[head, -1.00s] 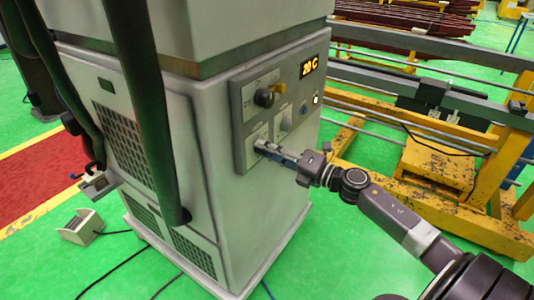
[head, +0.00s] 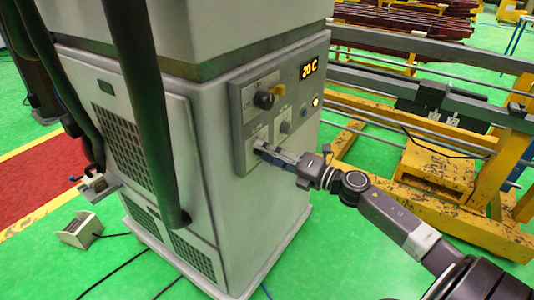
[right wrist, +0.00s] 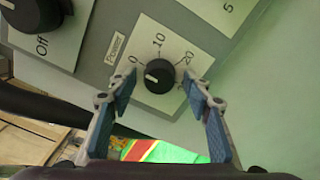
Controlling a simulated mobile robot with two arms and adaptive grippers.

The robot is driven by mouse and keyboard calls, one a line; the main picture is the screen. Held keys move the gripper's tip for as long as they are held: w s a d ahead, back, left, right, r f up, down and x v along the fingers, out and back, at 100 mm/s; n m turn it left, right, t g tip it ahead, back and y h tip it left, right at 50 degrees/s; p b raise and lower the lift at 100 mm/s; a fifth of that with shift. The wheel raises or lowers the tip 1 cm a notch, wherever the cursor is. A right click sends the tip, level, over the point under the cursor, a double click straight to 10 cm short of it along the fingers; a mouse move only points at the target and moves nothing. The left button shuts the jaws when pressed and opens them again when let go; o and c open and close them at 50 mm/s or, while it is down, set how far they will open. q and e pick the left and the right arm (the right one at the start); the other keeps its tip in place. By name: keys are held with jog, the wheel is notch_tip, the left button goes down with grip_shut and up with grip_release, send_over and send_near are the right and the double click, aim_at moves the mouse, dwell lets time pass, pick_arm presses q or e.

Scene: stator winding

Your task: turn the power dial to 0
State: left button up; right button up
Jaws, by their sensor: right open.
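The power dial (right wrist: 160,76) is a round black knob on a white plate marked 0, 10 and 20, under a "Power" label. Its white mark points left, a little below the 0. In the head view the dial is hidden behind my right gripper (head: 261,150), and only part of its plate (head: 257,134) shows. In the right wrist view my right gripper (right wrist: 160,97) is open, with its blue-padded fingers on either side below the dial. I cannot tell whether the fingertips touch the knob or plate. My left gripper is not in view.
The grey cabinet (head: 215,200) carries a panel with a larger Off knob (head: 264,100), another dial (head: 285,127) and a "20 C" display (head: 310,69). Dark hoses (head: 140,110) hang in front on the left. A yellow frame (head: 440,170) stands at the right.

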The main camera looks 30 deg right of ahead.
jog(key=v, duration=1.2)
dwell(0.4)
